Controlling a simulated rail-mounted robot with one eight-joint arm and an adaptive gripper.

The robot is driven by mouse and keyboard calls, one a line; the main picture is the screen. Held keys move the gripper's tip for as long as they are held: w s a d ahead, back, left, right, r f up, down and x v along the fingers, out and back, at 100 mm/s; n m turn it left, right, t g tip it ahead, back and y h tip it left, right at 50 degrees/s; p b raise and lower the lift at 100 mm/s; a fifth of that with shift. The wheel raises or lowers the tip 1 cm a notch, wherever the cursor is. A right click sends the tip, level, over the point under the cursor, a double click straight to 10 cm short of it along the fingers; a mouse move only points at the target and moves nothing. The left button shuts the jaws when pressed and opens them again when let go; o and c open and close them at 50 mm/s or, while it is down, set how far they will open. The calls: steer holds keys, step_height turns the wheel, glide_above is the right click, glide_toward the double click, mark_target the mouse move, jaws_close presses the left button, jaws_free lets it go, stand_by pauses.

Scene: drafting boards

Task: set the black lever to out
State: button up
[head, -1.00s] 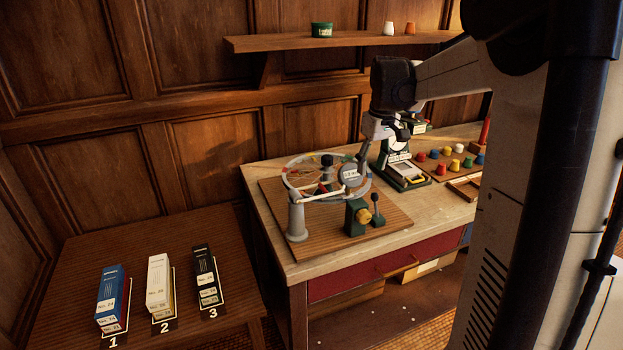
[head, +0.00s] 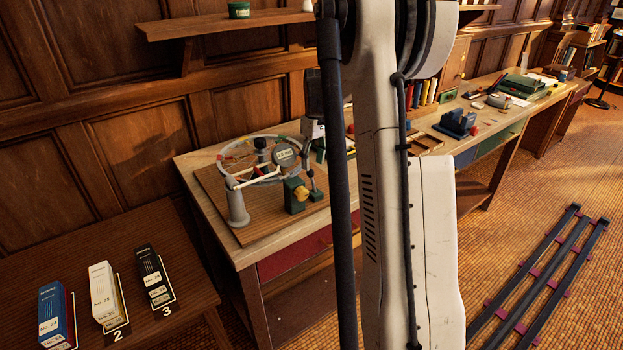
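The black lever (head: 313,183) is a thin dark stick on a small green base, at the right front of a wooden board (head: 250,235). Beside it is a green block with a yellow knob (head: 299,194). The lever's top is hard to make out against my gripper (head: 308,153), so its exact setting cannot be read. My gripper hangs just above the lever, small and partly hidden by my arm. I cannot tell whether it touches the lever or whether its fingers are open or shut.
A ring-shaped apparatus (head: 237,210) on a grey post stands on the same board, left of the lever. Several labelled boxes (head: 103,292) stand on a low table at left. A shelf (head: 220,24) runs above. My arm blocks the bench's middle.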

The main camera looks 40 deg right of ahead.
mark_target(312, 171)
steer(key=f, duration=0.7)
steer(key=shift+a, duration=0.3)
steer(key=shift+c, duration=0.2)
steer(key=shift+r, duration=0.1)
jaws_close()
